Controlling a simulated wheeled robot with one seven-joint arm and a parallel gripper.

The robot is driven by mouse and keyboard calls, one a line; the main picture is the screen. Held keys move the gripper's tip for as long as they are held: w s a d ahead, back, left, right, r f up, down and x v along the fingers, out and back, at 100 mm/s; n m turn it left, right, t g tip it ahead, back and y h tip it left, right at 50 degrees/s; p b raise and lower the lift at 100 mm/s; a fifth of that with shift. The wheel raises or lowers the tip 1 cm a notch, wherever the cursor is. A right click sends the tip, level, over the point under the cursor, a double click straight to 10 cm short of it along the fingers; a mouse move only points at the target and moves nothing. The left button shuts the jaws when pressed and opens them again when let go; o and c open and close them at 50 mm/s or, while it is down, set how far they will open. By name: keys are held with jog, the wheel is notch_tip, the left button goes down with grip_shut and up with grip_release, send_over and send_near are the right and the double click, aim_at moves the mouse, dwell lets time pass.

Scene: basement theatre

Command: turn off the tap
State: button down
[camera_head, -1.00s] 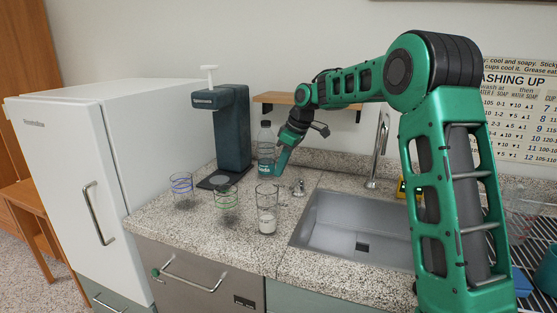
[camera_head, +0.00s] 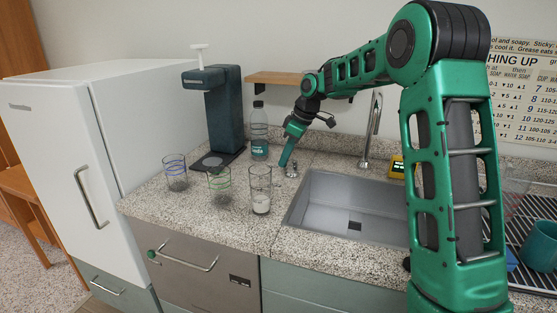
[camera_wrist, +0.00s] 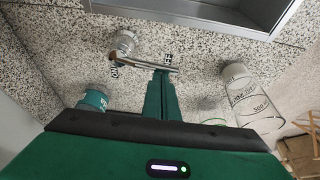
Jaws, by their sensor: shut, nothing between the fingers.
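The tall metal tap spout (camera_head: 368,135) stands behind the sink; I cannot make out a water stream. The tap's round metal knob (camera_head: 291,171) sits on the counter left of the sink. In the wrist view the knob (camera_wrist: 124,43) has a thin metal lever (camera_wrist: 150,66) pointing right, with "OFF" lettering beside its end and other lettering partly hidden near the knob. My gripper (camera_head: 283,164) points down just left of the knob. In the wrist view my gripper's shut fingertips (camera_wrist: 160,74) are at the lever; I cannot tell if they touch it.
The empty steel sink (camera_head: 325,212) is right of the knob. Glasses with blue (camera_head: 175,172), green (camera_head: 219,187) and measuring marks (camera_head: 260,188) stand on the counter front. A bottle (camera_head: 259,135) and dark dispenser (camera_head: 225,115) stand behind. A wall shelf (camera_head: 285,78) is above.

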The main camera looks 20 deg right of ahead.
jog(key=shift+s+d+f, duration=0.1)
jog(key=shift+s+d, duration=0.05)
jog(key=shift+d, duration=0.15)
notch_tip(320, 180, up, 10)
jog(key=a, duration=0.1)
jog(key=s+d+f+m+h, duration=0.1)
jog(key=s+d+f+m, duration=0.3)
jog(key=s, duration=1.1)
jog(key=s+d+f+m+g+h, duration=0.1)
jog(key=s+d+f+m, duration=0.3)
jog(key=s, duration=1.2)
jog(key=s+d+f+m+g+h, duration=0.1)
jog(key=s+d+f+m, duration=0.3)
jog(key=s+m, duration=0.5)
jog(key=s+d, duration=0.1)
jog(key=s, duration=0.6)
jog(key=shift+s+d+f, duration=0.15)
jog(key=shift+d+f, duration=0.2)
jog(key=shift+d, duration=0.05)
